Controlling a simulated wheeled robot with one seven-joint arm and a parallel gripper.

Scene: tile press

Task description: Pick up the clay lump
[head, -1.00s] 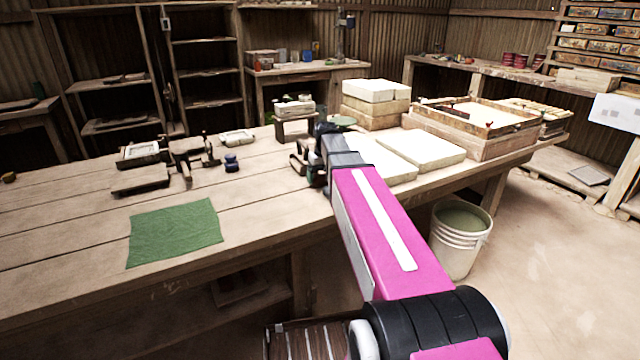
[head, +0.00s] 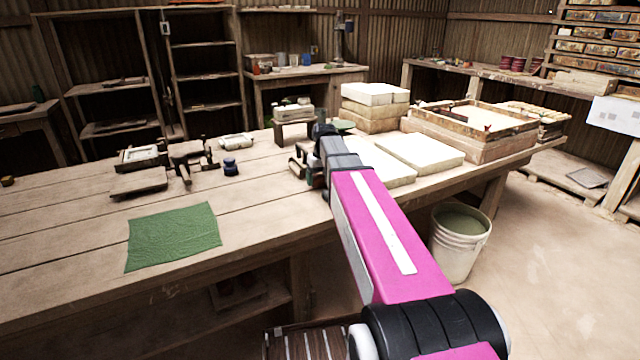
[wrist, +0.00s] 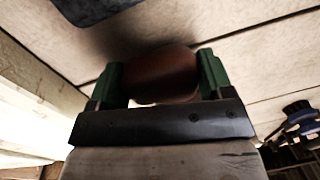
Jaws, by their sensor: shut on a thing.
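The clay lump (wrist: 162,75) is a brown rounded piece in the wrist view. It sits between the two green fingertips of my gripper (wrist: 163,80), which touch it on both sides. Below it in that view is a dark bar with a worn wooden surface under it. In the head view my pink and grey arm reaches over the table, and the gripper end (head: 313,172) is mostly hidden behind my wrist. The lump cannot be made out there. Whether it is clear of the tabletop is hard to tell.
Pale slabs (head: 420,151) lie right of my wrist, with stacked blocks (head: 375,94) behind. A small wooden stand (head: 295,125) is just beyond the gripper. A tile press (head: 190,160), a blue knob (head: 230,166) and a green cloth (head: 172,236) are left. The front middle tabletop is clear.

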